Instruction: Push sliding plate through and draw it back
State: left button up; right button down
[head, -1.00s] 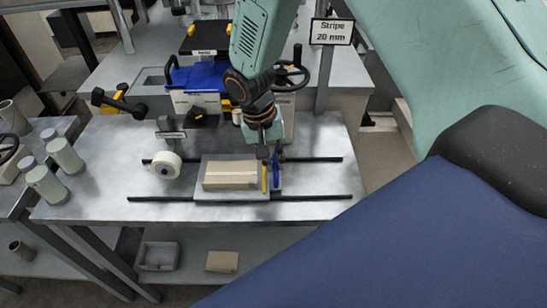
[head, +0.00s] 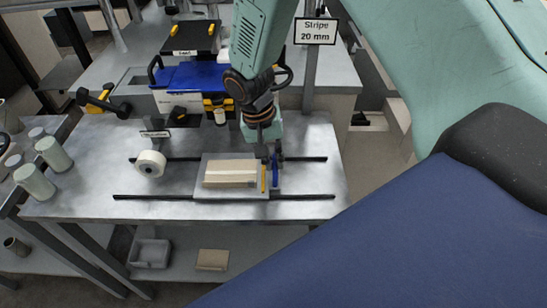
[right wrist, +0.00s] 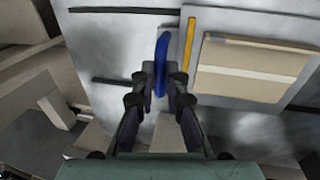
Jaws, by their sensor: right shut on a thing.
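The sliding plate (head: 228,192) is a grey sheet lying between two dark rails on the metal table. It carries a tan box (head: 230,172) with a pale band, and a yellow strip (head: 263,179) beside the box. A blue handle (head: 275,178) stands at the plate's right edge. My right gripper (head: 270,158) reaches down from above and is shut on the handle. The right wrist view shows the blue handle (right wrist: 162,50) between the fingers (right wrist: 160,78), with the yellow strip and the box to the right. My left gripper is not in view.
A white tape roll (head: 150,163) stands left of the plate, over the back rail. A blue-topped machine (head: 195,76) is behind. Rails (head: 150,197) extend free on both sides of the plate. A "Stripe 20 mm" sign (head: 315,31) stands behind right. Grey cylinders (head: 35,181) are left.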

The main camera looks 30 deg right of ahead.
jog(key=c, duration=1.7)
grip_release()
jog(key=shift+s+d, duration=0.1)
jog(key=o, duration=0.3)
jog(key=shift+d, duration=0.15)
jog(key=shift+o, duration=0.2)
jog(key=shift+a, duration=0.2)
notch_tip(320, 180, up, 12)
jog(key=w+a, duration=0.1)
jog(key=shift+a+f, duration=0.15)
jog(key=shift+a, duration=0.2)
